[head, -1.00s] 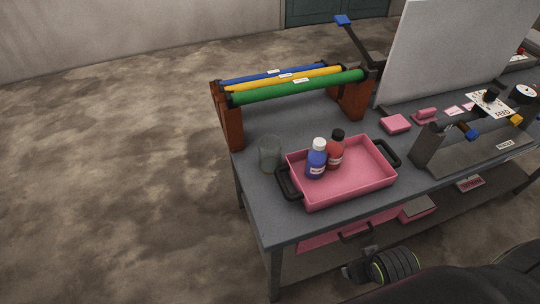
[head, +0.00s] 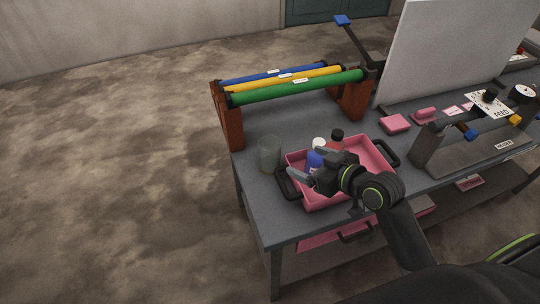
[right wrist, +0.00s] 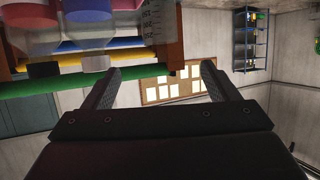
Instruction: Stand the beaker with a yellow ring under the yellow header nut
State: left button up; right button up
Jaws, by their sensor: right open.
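A clear greyish beaker (head: 269,153) stands upright on the bench, left of the pink tray. It also shows upside down in the right wrist view, with scale marks (right wrist: 157,20). A yellow pipe (head: 311,76) lies across the rack. My right gripper (head: 303,163) is open and empty above the tray's left part, right of the beaker and apart from it. My left gripper is not in view.
The pink tray (head: 376,150) holds a blue bottle (head: 314,160) and a red bottle (head: 337,144), partly hidden by my right gripper. The brown-ended pipe rack (head: 230,120) stands behind the beaker. A white panel (head: 450,45) stands at the right. The bench's front left is clear.

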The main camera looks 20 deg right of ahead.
aim_at(277, 149)
jog(key=p+x, duration=0.2)
jog(key=x, duration=1.2)
jog(key=shift+w+a+f, duration=0.1)
jog(key=shift+w+f, duration=0.05)
jog(key=shift+f, duration=0.05)
jog(key=c, duration=1.3)
